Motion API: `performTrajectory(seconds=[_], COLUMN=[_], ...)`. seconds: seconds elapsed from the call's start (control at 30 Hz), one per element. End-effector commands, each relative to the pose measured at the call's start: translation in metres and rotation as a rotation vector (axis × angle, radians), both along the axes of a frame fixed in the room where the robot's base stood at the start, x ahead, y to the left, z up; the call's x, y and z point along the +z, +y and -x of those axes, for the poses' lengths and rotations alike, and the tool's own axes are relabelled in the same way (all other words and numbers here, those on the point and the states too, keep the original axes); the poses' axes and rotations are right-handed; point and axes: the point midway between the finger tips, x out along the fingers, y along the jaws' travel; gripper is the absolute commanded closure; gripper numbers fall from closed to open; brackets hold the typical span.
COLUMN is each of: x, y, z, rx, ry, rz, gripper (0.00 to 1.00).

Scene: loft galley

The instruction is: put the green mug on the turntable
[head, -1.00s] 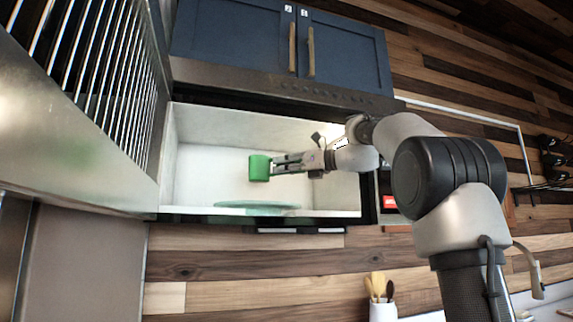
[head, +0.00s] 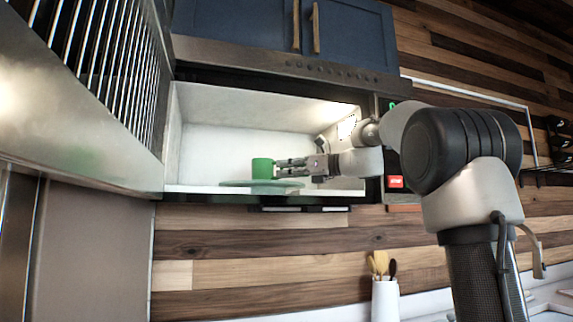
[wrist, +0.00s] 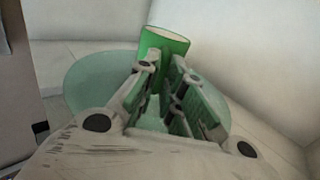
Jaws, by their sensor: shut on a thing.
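The green mug (head: 262,168) is inside the open microwave, upright, at or just above the turntable (head: 235,184); I cannot tell if it touches. My gripper (head: 279,168) reaches in from the right and is shut on the mug's right side. In the wrist view the mug (wrist: 163,44) stands at the fingertips of my gripper (wrist: 165,70), with the pale green glass turntable (wrist: 88,88) below and around it. The fingers hide the mug's lower part and part of the turntable.
Blue cabinets (head: 350,30) are above. A metal rack (head: 105,70) is at the left. A white utensil holder (head: 384,298) stands below right.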

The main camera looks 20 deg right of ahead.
Motion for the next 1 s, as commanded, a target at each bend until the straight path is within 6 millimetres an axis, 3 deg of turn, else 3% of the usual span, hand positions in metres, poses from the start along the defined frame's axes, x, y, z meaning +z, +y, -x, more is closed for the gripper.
performTrajectory(seconds=[0.3, 0.33, 0.4, 0.47, 0.83, 1.0], x=[-0.002, -0.003, -0.003, -0.003, 0.001, 0.001], y=[0.0, 0.0, 0.0, 0.0, -0.001, -0.023], z=[0.001, 0.0, 0.0, 0.0, 0.001, 0.021], rx=[0.0, 0.0, 0.0, 0.0, 0.0, -0.004], ry=[-0.002, -0.001, -0.001, -0.001, -0.001, -0.001], rz=[-0.001, 0.0, 0.0, 0.001, 0.001, 0.001], gripper=[1.0, 0.88, 0.75, 0.68, 0.68, 0.68])
